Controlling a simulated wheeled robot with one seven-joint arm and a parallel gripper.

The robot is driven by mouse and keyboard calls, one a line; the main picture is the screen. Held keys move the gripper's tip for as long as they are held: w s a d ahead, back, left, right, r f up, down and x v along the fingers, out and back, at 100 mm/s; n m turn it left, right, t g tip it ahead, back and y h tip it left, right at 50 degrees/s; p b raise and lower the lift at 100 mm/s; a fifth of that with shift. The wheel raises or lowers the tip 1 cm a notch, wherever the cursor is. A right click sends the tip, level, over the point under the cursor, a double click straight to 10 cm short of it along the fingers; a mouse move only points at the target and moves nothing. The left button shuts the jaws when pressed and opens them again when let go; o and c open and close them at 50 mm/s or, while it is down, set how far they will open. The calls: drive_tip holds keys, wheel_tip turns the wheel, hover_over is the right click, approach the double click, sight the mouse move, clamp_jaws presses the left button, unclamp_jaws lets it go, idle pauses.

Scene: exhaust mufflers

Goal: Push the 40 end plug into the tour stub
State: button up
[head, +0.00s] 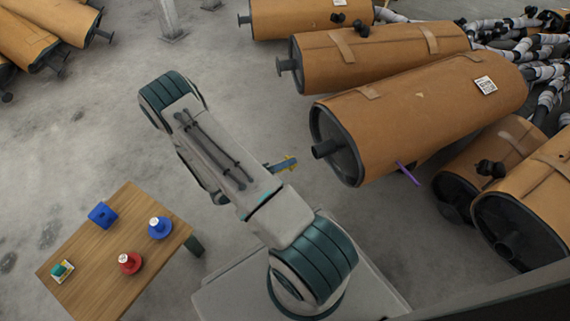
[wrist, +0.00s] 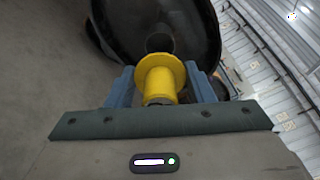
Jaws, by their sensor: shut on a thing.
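My gripper (wrist: 160,88) is shut on a yellow flanged plug (wrist: 161,75), its blue fingers on either side. No number is readable on the plug. The plug points toward a dark open pipe stub (head: 326,149) on the end of the large brown-wrapped muffler (head: 425,108). In the head view a gap separates plug and stub. In the wrist view the stub mouth (wrist: 160,43) lies just above the plug, on the dark end plate; the plug's front is hidden.
A wooden table (head: 110,245) at lower left holds a blue plug (head: 159,228), a red plug (head: 130,263), a blue block (head: 102,214) and a small teal-and-yellow item (head: 62,271). A purple rod (head: 408,173) juts below the muffler. Other mufflers (head: 380,55) lie behind and right.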

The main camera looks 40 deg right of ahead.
drive_tip(key=shift+s+d, duration=0.25)
drive_tip(key=shift+d, duration=1.2)
drive_tip(key=shift+s+d, duration=0.2)
drive_tip(key=shift+d, duration=1.2)
drive_tip(key=shift+p, duration=0.6)
drive_tip(key=shift+s+d, duration=0.2)
drive_tip(key=shift+d, duration=1.2)
drive_tip(key=o, duration=1)
drive_tip(key=a+p, duration=0.1)
drive_tip(key=a, duration=0.3)
drive_tip(key=w+a+p, duration=0.1)
drive_tip(key=a, duration=0.4)
drive_tip(key=w+a+p, duration=0.1)
drive_tip(key=a+p, duration=0.1)
drive_tip(key=a, duration=0.2)
drive_tip(key=shift+w+a, duration=0.1)
drive_tip(key=shift+a, duration=0.2)
